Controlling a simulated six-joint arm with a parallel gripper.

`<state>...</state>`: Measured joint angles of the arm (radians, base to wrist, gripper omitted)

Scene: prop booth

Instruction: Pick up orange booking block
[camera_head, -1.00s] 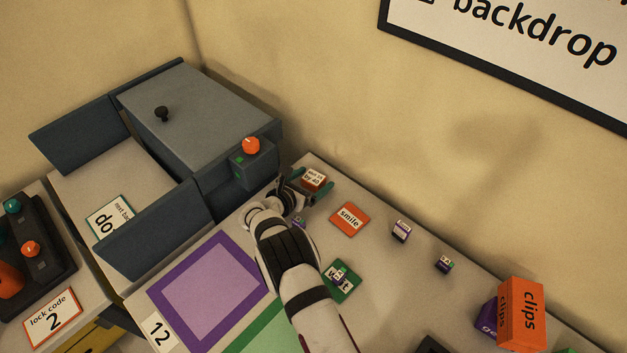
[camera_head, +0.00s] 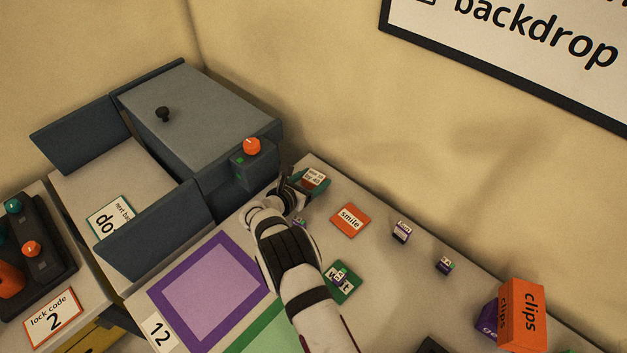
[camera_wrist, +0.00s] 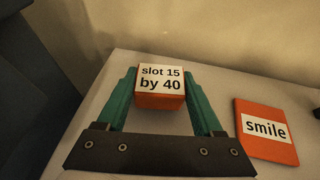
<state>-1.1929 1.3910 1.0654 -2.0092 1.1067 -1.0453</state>
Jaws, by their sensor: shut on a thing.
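The orange booking block (camera_wrist: 160,101) has a white label on top reading "slot 15 by 40". In the wrist view it sits between the two green fingers of my gripper (camera_wrist: 161,94), which are shut on its sides. In the head view the block (camera_head: 314,177) is at the far left corner of the table, with my gripper (camera_head: 312,180) around it. Whether the block touches the table or is slightly raised, I cannot tell.
An orange "smile" card (camera_head: 350,220) lies right of the block. A grey cabinet with an orange-knobbed box (camera_head: 253,165) stands close on the left. Small labelled blocks (camera_head: 401,231) and an orange "clips" box (camera_head: 522,315) are farther right.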

